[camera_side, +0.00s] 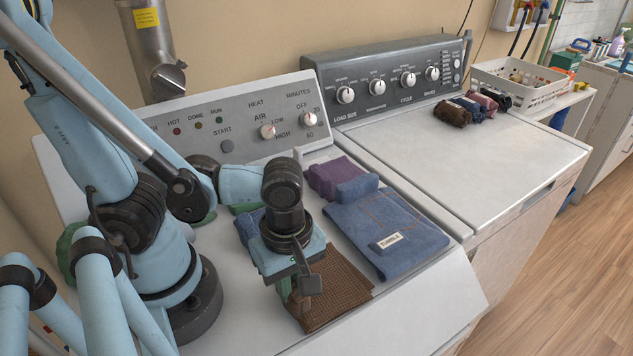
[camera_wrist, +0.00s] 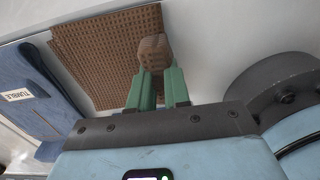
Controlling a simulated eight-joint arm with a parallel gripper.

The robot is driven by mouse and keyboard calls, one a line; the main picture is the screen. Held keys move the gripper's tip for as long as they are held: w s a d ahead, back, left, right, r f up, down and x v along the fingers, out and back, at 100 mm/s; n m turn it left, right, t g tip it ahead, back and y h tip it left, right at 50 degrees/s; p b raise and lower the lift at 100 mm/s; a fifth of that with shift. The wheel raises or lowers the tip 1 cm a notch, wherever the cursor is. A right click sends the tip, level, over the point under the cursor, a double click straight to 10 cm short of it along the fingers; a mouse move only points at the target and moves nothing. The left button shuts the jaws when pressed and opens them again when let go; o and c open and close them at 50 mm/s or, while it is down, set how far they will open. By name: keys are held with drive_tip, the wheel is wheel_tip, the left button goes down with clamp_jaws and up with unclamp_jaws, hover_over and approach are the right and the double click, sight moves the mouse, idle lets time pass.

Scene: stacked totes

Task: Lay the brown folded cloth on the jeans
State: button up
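The brown folded cloth (camera_side: 338,284) is a waffle-textured piece lying flat on the left machine's top, near its front edge. A raised brown tab stands up from it. The blue folded jeans (camera_side: 408,228) lie to the right and behind it, with a white label. Both show in the wrist view, the cloth (camera_wrist: 105,55) and part of the jeans (camera_wrist: 30,90). My gripper (camera_side: 292,292) is low at the cloth's left side. Its green fingers (camera_wrist: 157,80) stand on either side of the tab and appear shut on it, with no gap visible.
A purple folded cloth (camera_side: 328,176) lies behind the jeans, with a blue piece (camera_side: 357,188) beside it. Another blue cloth (camera_side: 246,226) lies behind my gripper.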

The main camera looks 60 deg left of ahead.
drive_tip(key=shift+r, duration=0.1)
clamp_jaws()
drive_tip(key=shift+r, duration=4.65)
drive_tip(key=w+r+m, duration=0.5)
drive_tip(key=w+m, duration=0.4)
drive_tip(key=m, duration=0.9)
hover_over(366, 200)
wheel_tip(366, 200, down, 5)
drive_tip(key=shift+f, duration=1.9)
drive_tip(key=shift+f, duration=0.4)
